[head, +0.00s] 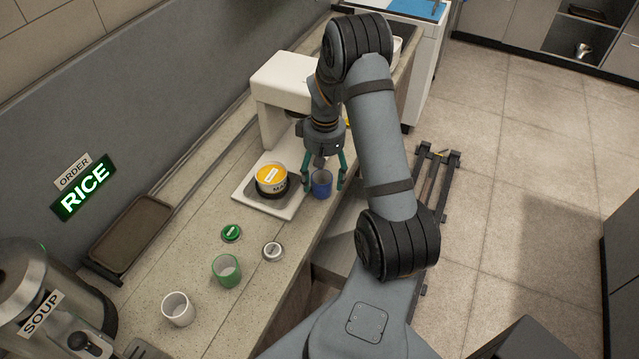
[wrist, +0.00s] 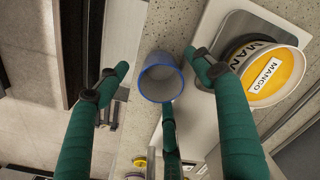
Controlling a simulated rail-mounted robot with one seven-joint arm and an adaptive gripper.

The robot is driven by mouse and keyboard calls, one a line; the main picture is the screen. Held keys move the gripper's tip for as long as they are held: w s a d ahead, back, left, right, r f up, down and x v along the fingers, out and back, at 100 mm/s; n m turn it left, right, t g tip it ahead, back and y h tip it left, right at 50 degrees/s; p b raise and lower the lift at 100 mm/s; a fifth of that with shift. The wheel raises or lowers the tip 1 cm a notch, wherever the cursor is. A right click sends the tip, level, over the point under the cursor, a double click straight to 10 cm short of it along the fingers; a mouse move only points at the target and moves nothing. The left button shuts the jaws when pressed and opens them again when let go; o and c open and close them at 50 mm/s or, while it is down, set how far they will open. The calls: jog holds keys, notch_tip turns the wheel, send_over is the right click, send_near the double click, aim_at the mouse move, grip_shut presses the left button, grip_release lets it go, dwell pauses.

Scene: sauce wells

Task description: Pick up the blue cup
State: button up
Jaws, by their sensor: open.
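The blue cup (head: 321,184) stands upright on the counter's front edge, beside the white machine's base. In the wrist view the blue cup (wrist: 160,80) shows its open rim between my green fingers. My gripper (head: 325,176) is open and reaches down from above, with fingers on either side of the cup. In the wrist view my gripper (wrist: 160,68) has a finger left and right of the cup with gaps, and another finger just below its rim. Whether that finger touches the cup I cannot tell.
A mango tub (head: 271,179) sits on the white machine (head: 283,208), close to my right finger in the wrist view. A green lid (head: 231,233), a grey lid (head: 272,251), a green cup (head: 226,270) and a white cup (head: 178,309) stand nearer. The soup pot (head: 45,300) is at left.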

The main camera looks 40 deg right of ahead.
aim_at(321, 180)
jog(key=shift+f, duration=1.4)
jog(key=shift+c, duration=1.4)
jog(key=c, duration=1.1)
jog(key=shift+r, duration=0.1)
jog(key=shift+c, duration=0.4)
